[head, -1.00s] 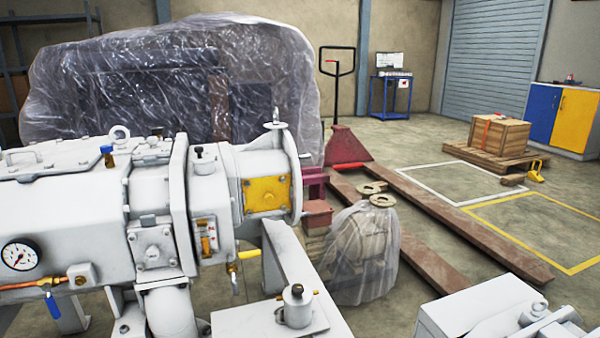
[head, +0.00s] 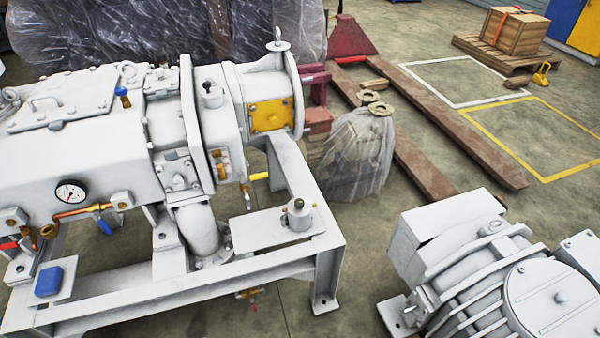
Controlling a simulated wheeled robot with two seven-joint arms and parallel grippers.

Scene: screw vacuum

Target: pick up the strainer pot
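A small light-grey pot (head: 299,216), which looks like the strainer pot, stands upright on a flat white plate (head: 262,234) of the machine frame. It has a dark knob on top and small brass fittings at its sides. The large white screw vacuum pump (head: 90,150) is to its left, with a yellow panel (head: 271,116) above the pot. Neither of my grippers is in view, and nothing is seen touching the pot.
A white frame beam (head: 330,250) runs beside the plate. A finned white machine (head: 490,275) stands at the lower right. A plastic-wrapped bundle (head: 352,160) sits behind the pot. Bare floor (head: 355,225) lies between frame and finned machine.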

